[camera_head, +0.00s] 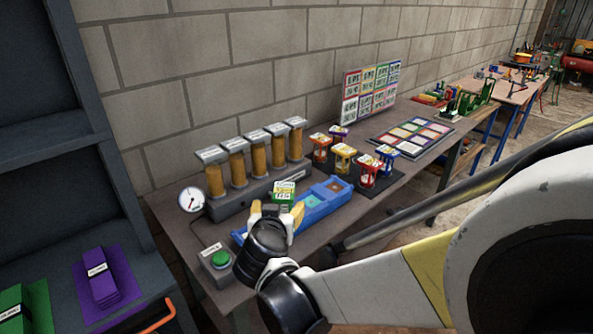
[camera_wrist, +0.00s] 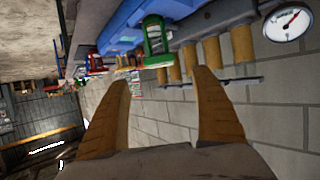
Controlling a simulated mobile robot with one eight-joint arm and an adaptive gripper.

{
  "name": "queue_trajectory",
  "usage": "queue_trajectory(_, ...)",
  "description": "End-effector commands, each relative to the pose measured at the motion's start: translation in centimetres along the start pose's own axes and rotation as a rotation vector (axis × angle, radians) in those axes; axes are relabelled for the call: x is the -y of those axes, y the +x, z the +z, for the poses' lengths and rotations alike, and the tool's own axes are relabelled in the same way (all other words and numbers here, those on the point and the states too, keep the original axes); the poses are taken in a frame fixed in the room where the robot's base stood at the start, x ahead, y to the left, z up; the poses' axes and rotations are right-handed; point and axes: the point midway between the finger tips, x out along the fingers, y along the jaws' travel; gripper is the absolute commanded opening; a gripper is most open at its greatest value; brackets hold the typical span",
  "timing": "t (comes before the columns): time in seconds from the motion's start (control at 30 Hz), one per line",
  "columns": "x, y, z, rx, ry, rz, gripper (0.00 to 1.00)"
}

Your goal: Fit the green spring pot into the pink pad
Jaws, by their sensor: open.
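The green spring pot (camera_head: 284,191) has a white label and shows just beyond my gripper's fingertips in the head view. In the wrist view the green pot (camera_wrist: 155,42) appears upside down against the blue tray (camera_wrist: 120,30), apart from the fingers. My gripper (camera_head: 277,211) is open and empty, and its two tan fingers (camera_wrist: 163,76) are spread wide. The blue tray (camera_head: 322,210) shows a teal pad and an orange-brown pad. I cannot make out a pink pad; part of the tray is hidden by my gripper and the pot.
Several orange-brown cylinders (camera_head: 236,166) stand behind the tray, with a gauge (camera_head: 191,199) at their left. A green button box (camera_head: 218,265) is at the front left. Several red, yellow and blue spring pots (camera_head: 343,158) stand at the right. A colored board (camera_head: 411,136) lies beyond.

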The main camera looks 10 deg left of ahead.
Motion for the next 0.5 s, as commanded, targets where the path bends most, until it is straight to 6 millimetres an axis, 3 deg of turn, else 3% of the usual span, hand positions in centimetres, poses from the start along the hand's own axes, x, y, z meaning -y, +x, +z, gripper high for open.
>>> queue_trajectory(0.27,-1.3,-0.1,-0.5,0.012,-0.001,0.012,0.76)
queue_trajectory(0.37,-5.1,-0.8,-1.2,0.06,-0.005,0.052,0.76)
queue_trajectory(0.5,-14.0,-4.0,-1.5,0.193,-0.011,0.125,0.76)
